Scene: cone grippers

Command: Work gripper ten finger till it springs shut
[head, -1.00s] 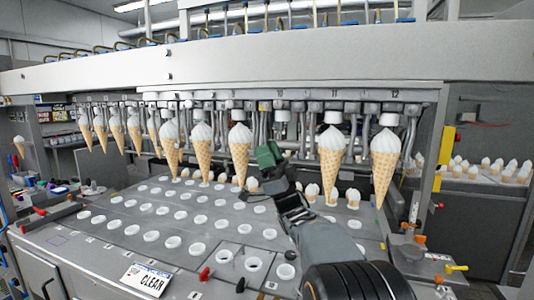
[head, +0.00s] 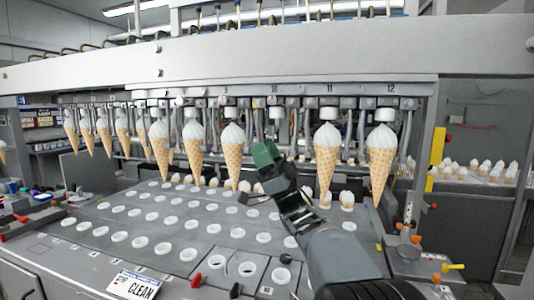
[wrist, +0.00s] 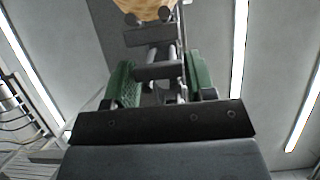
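The row of cone grippers hangs under the machine's beam. At number ten, the white fitting (head: 278,113) has no cone under it. My gripper (head: 265,155), with green fingers, is raised just below and left of that fitting in the head view. In the wrist view my gripper (wrist: 160,85) has its two green fingers apart. A dark metal linkage with rollers (wrist: 158,70) shows between them; I cannot tell whether the fingers touch it. Whether it is gripper ten's finger, and how it sits, is unclear. A waffle cone (wrist: 150,8) shows at the top edge.
Iced cones hang close on both sides, at number nine (head: 233,155) and number eleven (head: 327,160), with another at twelve (head: 381,160). Below lies a grey deck (head: 130,215) with rows of white-rimmed holes. Small red and black knobs stand on its front edge.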

